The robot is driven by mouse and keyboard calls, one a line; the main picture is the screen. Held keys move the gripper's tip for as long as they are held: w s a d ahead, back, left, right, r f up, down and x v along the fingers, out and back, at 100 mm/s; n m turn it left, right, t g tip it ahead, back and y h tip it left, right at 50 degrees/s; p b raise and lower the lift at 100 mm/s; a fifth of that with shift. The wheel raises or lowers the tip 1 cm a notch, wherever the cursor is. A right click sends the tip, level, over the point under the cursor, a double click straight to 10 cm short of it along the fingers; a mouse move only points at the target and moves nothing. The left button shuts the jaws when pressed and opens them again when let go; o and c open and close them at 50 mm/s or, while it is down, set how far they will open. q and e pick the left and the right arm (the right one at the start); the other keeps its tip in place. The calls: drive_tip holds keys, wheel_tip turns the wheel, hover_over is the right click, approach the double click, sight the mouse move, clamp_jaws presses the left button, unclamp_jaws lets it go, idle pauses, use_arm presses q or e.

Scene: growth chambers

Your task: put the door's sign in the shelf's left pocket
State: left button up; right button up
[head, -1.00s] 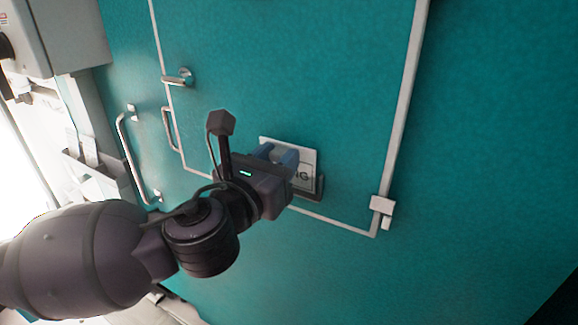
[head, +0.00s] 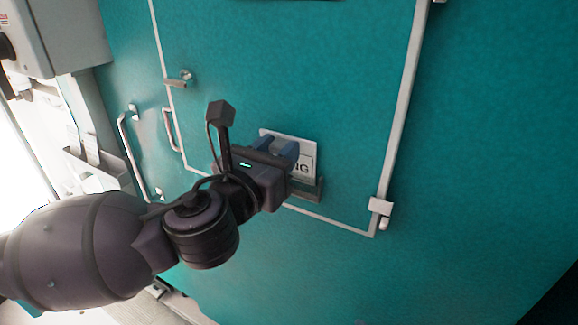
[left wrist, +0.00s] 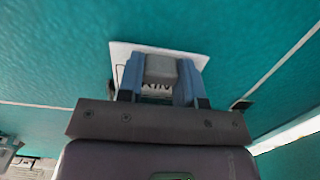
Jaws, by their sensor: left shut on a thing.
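The door's sign (head: 307,153) is a white card with dark letters, of which "NG" shows in the head view. It also shows in the left wrist view (left wrist: 150,49). My left gripper (head: 277,148) is shut on the sign, its blue fingers covering the left part of the lettering. The sign stands at the grey holder (head: 308,190) on the teal door (head: 250,70). Whether its lower edge is clear of the holder I cannot tell. A grey rack with pale upright pieces (head: 95,180) at far left may be the shelf; its pockets are not clear. My right gripper is not in view.
The door has a lever handle (head: 180,80), a small pull handle (head: 170,130) and a white hinge block (head: 381,206). A long handle (head: 130,150) stands out between door and rack. A grey box (head: 65,35) is at upper left. The right wall is clear.

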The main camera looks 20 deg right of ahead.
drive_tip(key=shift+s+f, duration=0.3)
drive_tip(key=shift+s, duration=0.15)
use_arm(q)
drive_tip(key=shift+r, duration=0.15)
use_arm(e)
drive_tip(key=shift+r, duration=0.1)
use_arm(q)
drive_tip(key=shift+r+p, duration=0.7)
drive_tip(key=shift+r, duration=0.65)
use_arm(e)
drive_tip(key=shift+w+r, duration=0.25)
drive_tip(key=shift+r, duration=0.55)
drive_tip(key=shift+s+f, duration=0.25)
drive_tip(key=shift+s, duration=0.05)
use_arm(q)
drive_tip(key=shift+a, duration=0.1)
